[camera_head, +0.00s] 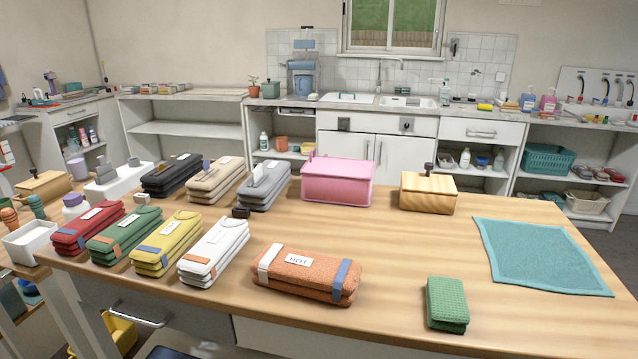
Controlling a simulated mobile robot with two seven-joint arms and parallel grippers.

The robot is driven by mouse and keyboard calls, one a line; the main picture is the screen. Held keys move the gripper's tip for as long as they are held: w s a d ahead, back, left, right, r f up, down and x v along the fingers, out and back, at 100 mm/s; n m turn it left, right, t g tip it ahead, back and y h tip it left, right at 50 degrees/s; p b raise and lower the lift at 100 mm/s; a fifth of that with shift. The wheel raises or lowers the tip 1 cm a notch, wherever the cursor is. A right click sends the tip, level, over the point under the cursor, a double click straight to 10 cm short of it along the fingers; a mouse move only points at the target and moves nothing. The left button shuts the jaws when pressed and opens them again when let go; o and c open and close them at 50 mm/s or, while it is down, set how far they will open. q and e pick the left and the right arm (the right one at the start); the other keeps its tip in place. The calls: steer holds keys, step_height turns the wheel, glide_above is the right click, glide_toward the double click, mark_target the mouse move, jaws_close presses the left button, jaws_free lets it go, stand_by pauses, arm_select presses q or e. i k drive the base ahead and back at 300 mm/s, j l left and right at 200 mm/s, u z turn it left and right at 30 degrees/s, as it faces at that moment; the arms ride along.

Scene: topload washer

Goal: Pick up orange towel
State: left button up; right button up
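The orange towel (310,280) lies folded in a thick stack near the front edge of the wooden table (400,240). It has a white band and a blue band around it, and a white label reading "HOT" on top. Its long side runs roughly left to right, and nothing covers it. The white folded towel (215,252) is just to its left, with a small gap. Neither of my grippers shows in the head view.
Yellow (167,243), green (125,234) and red (88,227) towels lie further left. A pink box (338,182) and wooden box (428,193) stand behind. A green folded cloth (447,303) and a flat teal cloth (540,255) lie right. The table between is clear.

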mark_target(321, 277)
steer(key=i+j, duration=0.1)
steer(key=j, duration=0.75)
steer(key=i+j, duration=0.15)
steer(key=j, duration=0.25)
